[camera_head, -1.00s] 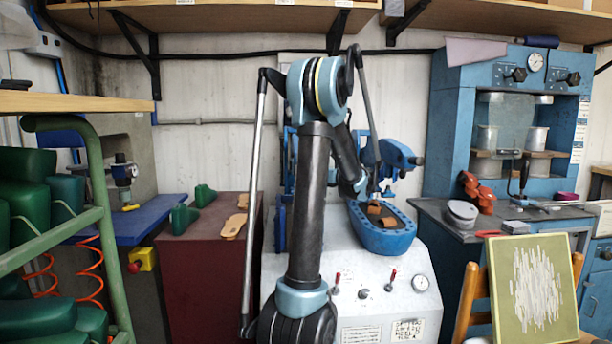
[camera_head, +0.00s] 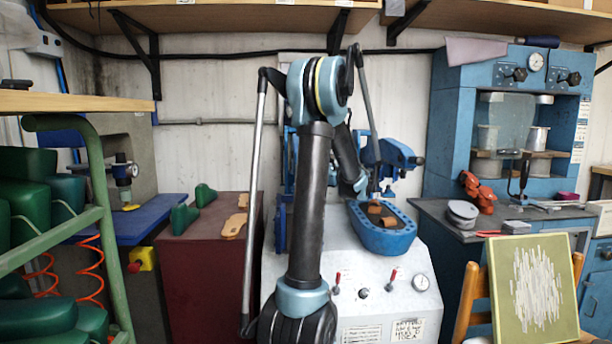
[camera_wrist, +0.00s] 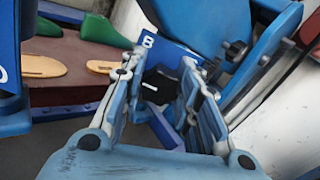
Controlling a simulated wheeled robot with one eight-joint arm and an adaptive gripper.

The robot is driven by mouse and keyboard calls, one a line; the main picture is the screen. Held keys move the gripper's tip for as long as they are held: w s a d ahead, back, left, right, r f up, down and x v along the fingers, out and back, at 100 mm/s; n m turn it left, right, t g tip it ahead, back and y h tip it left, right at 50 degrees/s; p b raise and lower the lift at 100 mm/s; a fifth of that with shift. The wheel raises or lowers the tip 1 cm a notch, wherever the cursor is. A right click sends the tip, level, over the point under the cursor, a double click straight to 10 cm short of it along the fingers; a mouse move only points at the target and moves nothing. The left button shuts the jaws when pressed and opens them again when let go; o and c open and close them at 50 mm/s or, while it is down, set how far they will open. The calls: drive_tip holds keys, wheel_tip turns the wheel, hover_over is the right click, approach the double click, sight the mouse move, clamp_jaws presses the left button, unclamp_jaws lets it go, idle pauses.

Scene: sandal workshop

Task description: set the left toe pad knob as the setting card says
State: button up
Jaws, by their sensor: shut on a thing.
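In the wrist view my gripper (camera_wrist: 165,80) is shut on a black knob (camera_wrist: 160,84) with a white pointer line. The line lies nearly level and toward the left. Behind the knob is a blue scale plate (camera_wrist: 178,50) with a white 8 at its upper left; the rest of the scale is hidden by the fingers. In the head view my arm hides the gripper and the knob. A handwritten card (camera_head: 408,330) is on the front of the white machine (camera_head: 350,318); its lines are too small to read surely.
A blue oval tray (camera_head: 385,238) with brown pieces sits on the machine. A dark red cabinet (camera_head: 215,275) with green lasts and tan soles stands left. A blue press (camera_head: 440,130) stands right.

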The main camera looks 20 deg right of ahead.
drive_tip(key=shift+n, duration=0.8)
drive_tip(key=o, duration=1.1)
drive_tip(key=shift+s, duration=0.1)
drive_tip(key=v, duration=1.1)
drive_tip(key=shift+s+d, duration=0.25)
drive_tip(key=shift+d, duration=0.1)
